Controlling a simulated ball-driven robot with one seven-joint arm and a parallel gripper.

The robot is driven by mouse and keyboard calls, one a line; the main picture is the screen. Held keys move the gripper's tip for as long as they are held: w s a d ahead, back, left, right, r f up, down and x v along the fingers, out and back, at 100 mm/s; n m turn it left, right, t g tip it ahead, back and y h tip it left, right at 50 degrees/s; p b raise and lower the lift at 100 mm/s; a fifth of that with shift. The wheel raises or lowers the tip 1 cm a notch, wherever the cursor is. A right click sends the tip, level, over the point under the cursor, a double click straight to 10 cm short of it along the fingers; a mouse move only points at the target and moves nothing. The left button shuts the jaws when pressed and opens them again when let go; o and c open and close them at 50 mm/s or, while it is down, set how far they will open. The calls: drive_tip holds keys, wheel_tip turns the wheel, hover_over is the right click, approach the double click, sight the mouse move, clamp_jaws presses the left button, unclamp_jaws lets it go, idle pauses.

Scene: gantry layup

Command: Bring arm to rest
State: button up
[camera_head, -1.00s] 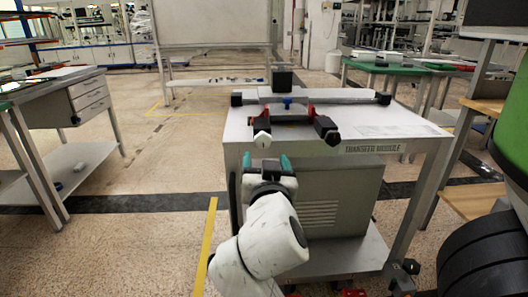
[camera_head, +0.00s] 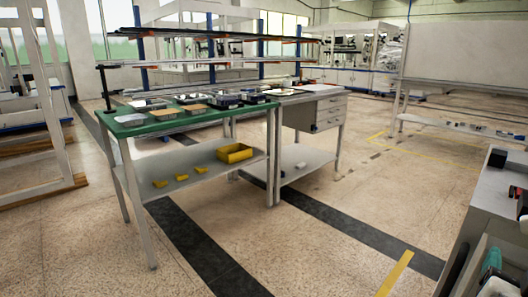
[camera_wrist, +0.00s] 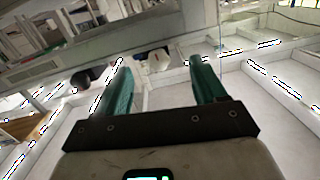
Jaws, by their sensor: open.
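My gripper (camera_wrist: 157,66) is open in the wrist view, with its two teal fingers apart and no object held between them. A small white and dark fitting shows beyond the fingertips, too blurred to name. In the head view my gripper (camera_head: 490,262) shows only at the lower right corner, a teal finger beside the grey-white worktable (camera_head: 488,205). The rest of my arm is mostly out of the head view.
A green-topped bench (camera_head: 150,127) with trays stands left of centre, with a yellow bin (camera_head: 234,153) on its lower shelf. A drawer unit (camera_head: 318,115) adjoins it. A white board (camera_head: 470,58) stands at the back right. Open floor lies in front, crossed by dark strips.

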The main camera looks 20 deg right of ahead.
drive_tip(key=w+a+f+n+g+y, duration=0.1)
drive_tip(key=a+f+n+y, duration=0.3)
drive_tip(key=f, duration=0.6)
drive_tip(key=w+a+f+n+y, duration=0.1)
drive_tip(key=a+f+n+y, duration=0.25)
drive_tip(key=f, duration=0.65)
drive_tip(key=s+a+f+n+g+y, duration=0.5)
drive_tip(key=s+a+f+n+y, duration=0.4)
drive_tip(key=a+f, duration=0.5)
wheel_tip(320, 180, up, 30)
drive_tip(key=d+m+p, duration=0.1)
drive_tip(key=m+p, duration=0.1)
drive_tip(key=p, duration=3)
drive_tip(key=shift+s+d+r+m+h, duration=0.15)
drive_tip(key=shift+s+d+m+h, duration=0.05)
drive_tip(key=shift+s+m+h, duration=0.2)
drive_tip(key=shift+c, duration=0.3)
